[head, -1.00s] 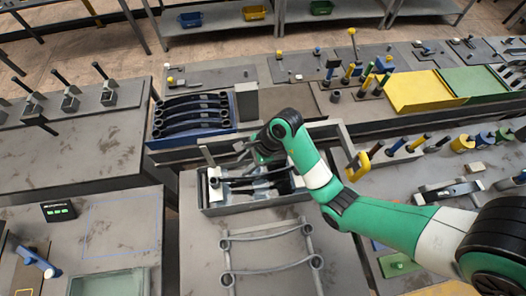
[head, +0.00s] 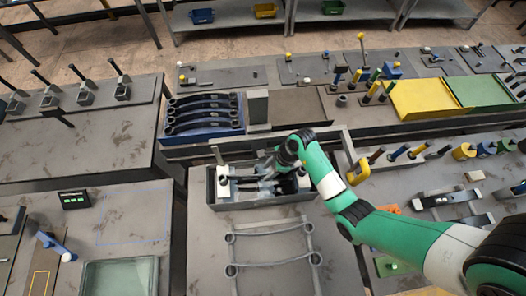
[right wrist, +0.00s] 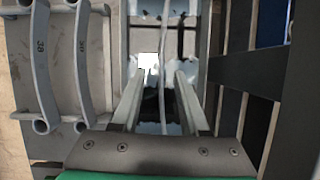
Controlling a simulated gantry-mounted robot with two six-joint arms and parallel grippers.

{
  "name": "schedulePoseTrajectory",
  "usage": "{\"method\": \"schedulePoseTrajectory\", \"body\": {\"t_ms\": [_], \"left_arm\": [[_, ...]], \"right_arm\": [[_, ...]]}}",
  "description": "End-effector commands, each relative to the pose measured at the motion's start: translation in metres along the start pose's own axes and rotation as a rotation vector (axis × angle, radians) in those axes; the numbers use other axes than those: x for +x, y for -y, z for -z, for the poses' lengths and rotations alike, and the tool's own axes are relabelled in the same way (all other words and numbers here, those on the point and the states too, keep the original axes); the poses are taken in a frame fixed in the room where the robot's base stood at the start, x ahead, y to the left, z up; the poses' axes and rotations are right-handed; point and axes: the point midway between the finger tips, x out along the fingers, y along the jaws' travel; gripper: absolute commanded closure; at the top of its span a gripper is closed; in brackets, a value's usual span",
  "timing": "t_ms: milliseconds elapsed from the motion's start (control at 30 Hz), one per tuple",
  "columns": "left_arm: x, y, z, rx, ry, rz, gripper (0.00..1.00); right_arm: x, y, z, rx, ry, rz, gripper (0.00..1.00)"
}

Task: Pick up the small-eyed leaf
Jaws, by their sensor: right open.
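Two grey leaves with round eyes at their ends lie on the front bench, an upper one (head: 270,232) and a lower one (head: 272,267). They also show at the left of the right wrist view, the outer one (right wrist: 40,60) marked 38. Several dark leaves (head: 203,110) lie in a blue rack. I cannot tell which leaf is small-eyed. My right gripper (head: 262,168) is low over a grey open-topped box (head: 262,200). In the right wrist view its fingers (right wrist: 155,85) are apart, with a thin grey strip (right wrist: 172,70) between them; contact is unclear. My left gripper is not in view.
A grey block (head: 257,107) stands beside the blue rack. Yellow (head: 425,97) and green (head: 478,90) panels lie at the back right. Handled tools and a hand plane (head: 445,197) are at the right. A blue-outlined area (head: 135,220) at the left is clear.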

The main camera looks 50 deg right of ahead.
Motion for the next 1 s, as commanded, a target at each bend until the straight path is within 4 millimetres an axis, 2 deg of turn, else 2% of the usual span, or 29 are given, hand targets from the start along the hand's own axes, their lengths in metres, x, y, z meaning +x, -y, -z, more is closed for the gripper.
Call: {"method": "schedulePoseTrajectory", "body": {"t_ms": [67, 300, 567, 600, 667, 833, 1000], "left_arm": [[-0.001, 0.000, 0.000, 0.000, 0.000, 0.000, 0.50], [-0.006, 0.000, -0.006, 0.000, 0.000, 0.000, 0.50], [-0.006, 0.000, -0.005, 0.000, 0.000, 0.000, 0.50], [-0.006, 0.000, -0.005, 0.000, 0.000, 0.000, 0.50], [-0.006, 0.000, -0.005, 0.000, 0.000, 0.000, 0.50], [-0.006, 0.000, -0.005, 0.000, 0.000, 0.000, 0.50], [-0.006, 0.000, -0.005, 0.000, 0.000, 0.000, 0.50]], "right_arm": [[0.006, 0.000, 0.000, 0.000, -0.001, -0.002, 0.56], [0.046, 0.001, 0.002, -0.002, -0.001, -0.003, 0.56], [0.051, 0.001, 0.001, -0.001, 0.000, 0.000, 0.56], [0.051, 0.001, 0.001, -0.001, 0.000, 0.000, 0.57], [0.051, 0.001, 0.001, -0.001, 0.000, 0.000, 0.68], [0.051, 0.001, 0.001, -0.001, 0.000, 0.000, 0.99], [0.051, 0.001, 0.001, -0.001, 0.000, -0.001, 1.00]]}}
